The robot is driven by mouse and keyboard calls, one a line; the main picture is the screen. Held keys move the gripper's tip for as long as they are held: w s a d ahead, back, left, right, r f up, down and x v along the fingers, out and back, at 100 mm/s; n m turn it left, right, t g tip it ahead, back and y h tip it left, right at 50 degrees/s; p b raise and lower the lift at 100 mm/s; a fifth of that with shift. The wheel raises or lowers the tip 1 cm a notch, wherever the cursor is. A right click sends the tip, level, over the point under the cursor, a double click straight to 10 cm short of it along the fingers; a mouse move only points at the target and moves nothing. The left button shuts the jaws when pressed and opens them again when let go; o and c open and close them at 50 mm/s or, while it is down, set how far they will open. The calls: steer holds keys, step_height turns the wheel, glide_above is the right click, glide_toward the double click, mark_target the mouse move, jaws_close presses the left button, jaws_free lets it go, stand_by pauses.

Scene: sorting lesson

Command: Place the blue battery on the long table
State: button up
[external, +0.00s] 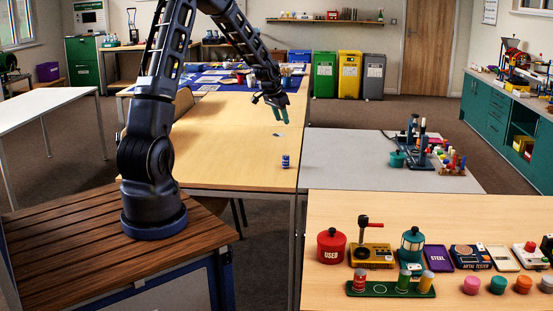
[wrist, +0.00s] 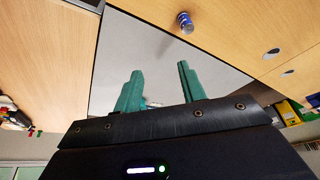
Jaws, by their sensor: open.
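The blue battery (external: 285,161) stands upright near the right edge of the long wooden table (external: 225,150), with a pale top and a light band. It also shows in the wrist view (wrist: 185,21), at the top, beyond my fingertips and apart from them. My gripper (external: 281,115) hangs above the long table, farther back than the battery and higher. In the wrist view my gripper (wrist: 157,85) shows two green fingers spread apart with nothing between them.
A grey table (external: 375,165) adjoins on the right, with a device (external: 425,150) on it. A front table (external: 400,215) holds a red "USED" pot (external: 331,246) and a green tray (external: 360,289). A small disc (external: 277,135) lies near the battery. The long table's middle is clear.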

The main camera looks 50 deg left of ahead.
glide_toward(284, 156)
steer(key=a+f, duration=0.1)
steer(key=f, duration=0.1)
steer(key=shift+n+t+h, duration=0.3)
steer(key=shift+h, duration=0.1)
steer(key=x, duration=0.5)
steer(key=shift+w+f, duration=0.25)
steer(key=shift+w, duration=0.25)
steer(key=shift+s+x, duration=0.2)
steer(key=shift+x, duration=2.4)
steer(key=shift+d, duration=0.1)
